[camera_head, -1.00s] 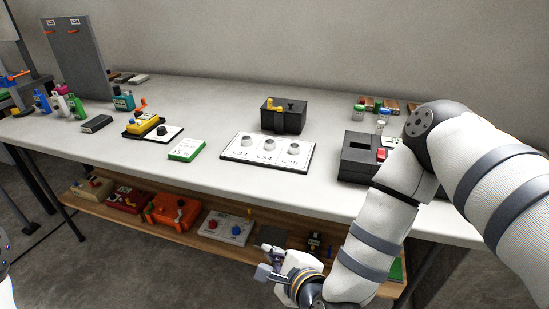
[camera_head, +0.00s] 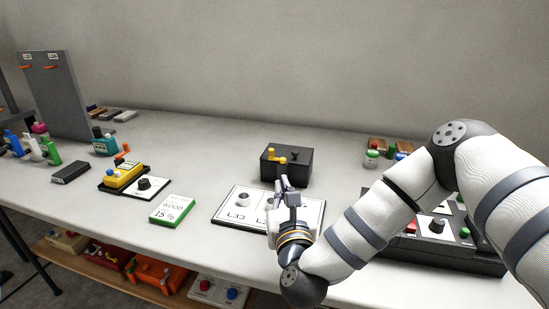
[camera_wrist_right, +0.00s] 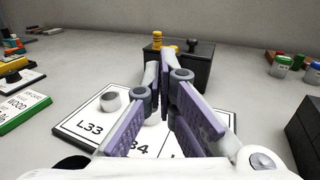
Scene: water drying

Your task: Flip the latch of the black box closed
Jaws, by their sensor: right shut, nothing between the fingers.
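The black box (camera_head: 300,168) stands near the back middle of the table. A yellow latch (camera_head: 276,155) and a small black knob sit on its top. In the right wrist view the box (camera_wrist_right: 201,70) is straight ahead, with the yellow latch (camera_wrist_right: 160,43) at its top left. My right gripper (camera_head: 284,184) is just in front of the box, over the white L33 board. Its fingers (camera_wrist_right: 165,62) come together at the tips, shut and empty, and hide part of the box's front. I cannot tell whether they touch it. My left gripper is out of view.
The white board (camera_head: 227,213) with grey knobs lies under my right gripper. A green-edged wood card (camera_head: 172,210) and a yellow device (camera_head: 122,175) are to the left. A black control panel (camera_head: 455,258) and small jars (camera_head: 372,158) are to the right.

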